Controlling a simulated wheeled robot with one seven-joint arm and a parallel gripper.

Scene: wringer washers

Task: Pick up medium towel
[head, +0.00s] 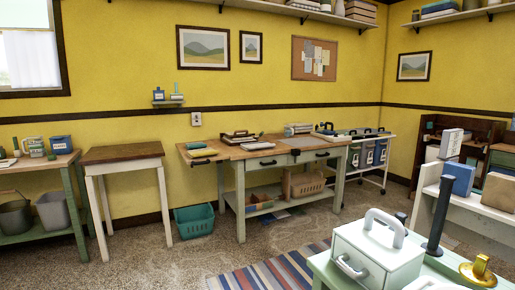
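I cannot pick out a medium towel for certain in the head view. The wooden worktable (234,152) in the middle bears small flat items too small to identify. Among them are a dark-edged flat item (238,137), a pale flat item (257,146) and a greenish flat item (202,153) at the left end. Stacked flat items (298,129) lie near its back. My gripper is not in view.
A striped rug (268,272) lies on the floor before the worktable. A teal basket (194,221) stands on the floor. A small wood-topped table (122,153) is at left. A white box with a handle (375,255) stands close at lower right. Floor at front left is clear.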

